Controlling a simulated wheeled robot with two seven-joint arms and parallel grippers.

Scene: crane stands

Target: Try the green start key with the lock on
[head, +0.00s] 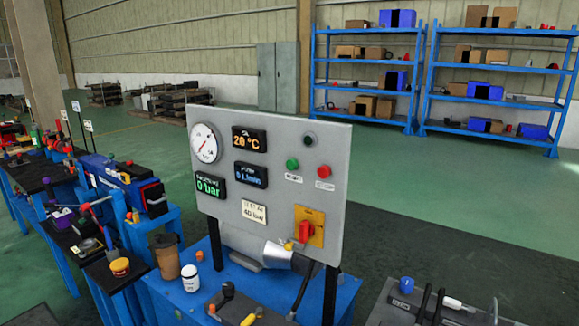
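A grey upright control panel (340,150) stands on a blue bench in the middle of the head view. The round green start key (292,164) sits right of its displays, with a red key (324,171) to its right. A red rotary switch (306,230) on a yellow plate (315,218) is at the panel's lower right. A small yellow piece (289,245) shows at the switch's lower left; I cannot tell whether it is the lock. I see neither of my grippers.
Displays read 20 °C (249,140) and 0 bar (209,186); a note (254,212) reads 40 bar. A brown cup (166,256) and white jar (190,278) stand left on the blue bench (225,275). A grey table (390,310) with a blue cup (406,285) is at lower right.

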